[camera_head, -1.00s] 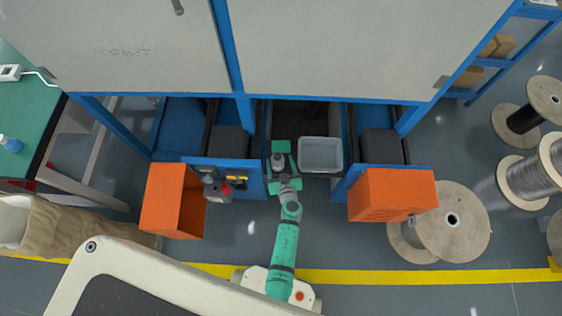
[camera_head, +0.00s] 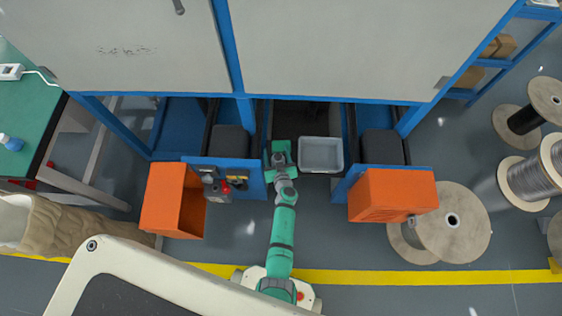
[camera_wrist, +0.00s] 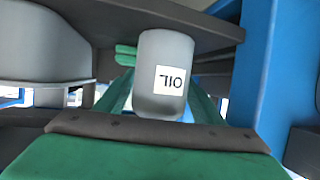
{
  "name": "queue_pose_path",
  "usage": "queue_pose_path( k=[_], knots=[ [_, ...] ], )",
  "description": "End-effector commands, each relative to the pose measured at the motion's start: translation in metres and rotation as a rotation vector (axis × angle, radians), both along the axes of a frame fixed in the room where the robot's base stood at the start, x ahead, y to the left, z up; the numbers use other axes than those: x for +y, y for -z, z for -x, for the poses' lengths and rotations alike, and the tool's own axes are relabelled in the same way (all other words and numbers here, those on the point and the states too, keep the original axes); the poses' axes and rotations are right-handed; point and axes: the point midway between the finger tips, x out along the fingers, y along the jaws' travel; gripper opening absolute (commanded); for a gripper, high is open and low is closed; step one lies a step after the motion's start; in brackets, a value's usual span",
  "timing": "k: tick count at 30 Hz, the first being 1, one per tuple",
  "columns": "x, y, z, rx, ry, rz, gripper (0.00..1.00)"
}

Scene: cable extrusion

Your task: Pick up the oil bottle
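The oil bottle (camera_wrist: 160,60) is a grey cylinder with a white label that reads OIL upside down in the wrist view. It appears between the green finger parts of my gripper (camera_wrist: 161,88), close to the wrist. Its cap end is not visible. It meets a dark flat surface (camera_wrist: 215,28) at the top of that view. In the head view my gripper (camera_head: 281,152) is over the left side of the gap between the blue machine frames, and I cannot make out the bottle there. The finger contact on the bottle is hidden, so I cannot tell whether they grip it.
A grey bin (camera_head: 320,155) stands just right of my gripper; it also shows in the wrist view (camera_wrist: 45,45). A control panel (camera_head: 226,180) with a red button is close on the left. A blue post (camera_wrist: 275,70) is near.

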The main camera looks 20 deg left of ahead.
Motion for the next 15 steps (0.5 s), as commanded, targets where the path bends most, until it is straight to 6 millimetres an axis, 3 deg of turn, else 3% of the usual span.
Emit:
queue_pose_path(
  k=[1,4,6,15],
  knots=[
    [-0.0011,-0.0001,-0.0003,0.0,0.002,0.0,0.48],
    [-0.0036,-0.0001,-0.0011,0.0,0.005,0.0,0.24],
    [-0.0053,-0.0004,-0.0018,-0.001,0.009,0.0,0.16],
    [-0.008,-0.0015,-0.0027,-0.001,0.013,0.0,0.15]
  ],
)
